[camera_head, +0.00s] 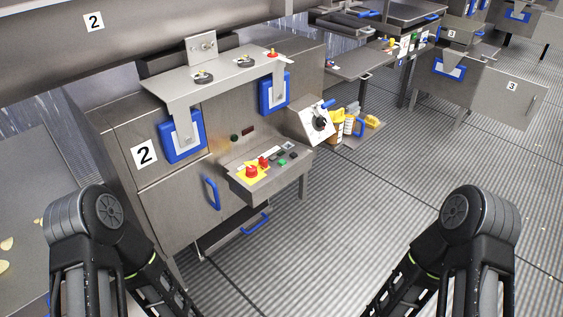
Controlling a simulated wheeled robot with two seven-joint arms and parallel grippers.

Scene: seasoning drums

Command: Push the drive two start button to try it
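A steel control box (270,187) projects from the front of the cabinet marked 2 (144,153), left of the picture's middle. On its sloped top are a red mushroom button (251,171) on a yellow plate (243,177), a smaller red control (264,161), a green button (282,162) and dark controls (293,154). The labels are too small to read, so I cannot tell which is the drive two start button. My two arms show at the lower left and lower right, apart from the box. Both grippers are out of view.
Blue handles (212,193) stick out from the cabinet. A side shelf (358,143) right of the box holds bottles (337,126), beside a dial box (317,124). The ribbed floor (330,235) in front is clear. Another machine marked 3 (512,86) stands far right.

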